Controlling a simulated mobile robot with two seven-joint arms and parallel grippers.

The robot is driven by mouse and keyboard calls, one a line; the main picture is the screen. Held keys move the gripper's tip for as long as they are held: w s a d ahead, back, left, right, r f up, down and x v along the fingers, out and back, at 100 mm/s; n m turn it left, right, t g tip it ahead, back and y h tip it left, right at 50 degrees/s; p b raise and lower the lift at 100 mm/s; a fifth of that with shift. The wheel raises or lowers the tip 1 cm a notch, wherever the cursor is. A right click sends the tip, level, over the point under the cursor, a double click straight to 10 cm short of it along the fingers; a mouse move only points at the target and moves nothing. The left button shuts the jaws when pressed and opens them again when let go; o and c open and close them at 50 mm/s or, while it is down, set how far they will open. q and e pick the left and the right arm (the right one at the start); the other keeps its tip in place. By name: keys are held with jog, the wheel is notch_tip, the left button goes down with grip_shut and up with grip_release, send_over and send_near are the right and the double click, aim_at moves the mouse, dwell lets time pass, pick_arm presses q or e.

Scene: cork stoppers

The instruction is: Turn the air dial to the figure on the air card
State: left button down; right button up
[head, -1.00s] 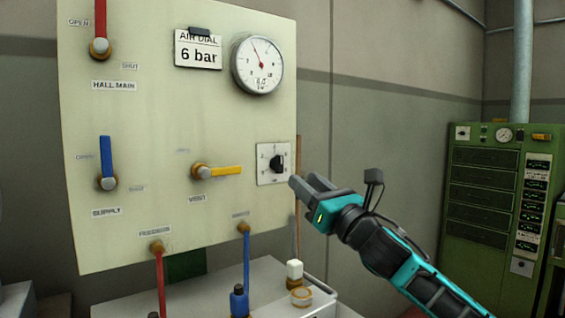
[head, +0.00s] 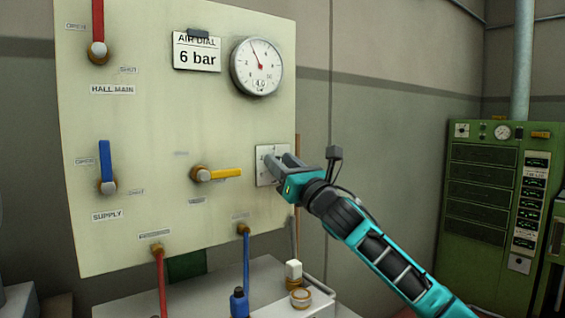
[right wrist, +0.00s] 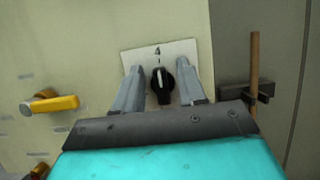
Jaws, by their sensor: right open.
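The air card (head: 197,51) at the top of the cream panel reads "AIR DIAL 6 bar". The round gauge (head: 257,66) beside it has a red-centred needle tilted to the upper left, and its small readout looks like 4.0. The air dial is a black knob (right wrist: 160,84) with a pale pointer, on a white plate (right wrist: 150,50); it also sits behind my gripper in the head view. My right gripper (head: 285,161) is at the plate. Its open fingers (right wrist: 160,90) lie on either side of the knob, with gaps showing. My left gripper is not in view.
A yellow vent lever (head: 225,173) sticks out left of the dial. A blue supply lever (head: 105,160) and a red hall main lever (head: 98,25) are further left. A brown rod (right wrist: 254,75) stands right of the panel. A green cabinet (head: 490,210) is at the right.

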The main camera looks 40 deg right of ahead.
jog(key=shift+c, duration=0.4)
grip_shut()
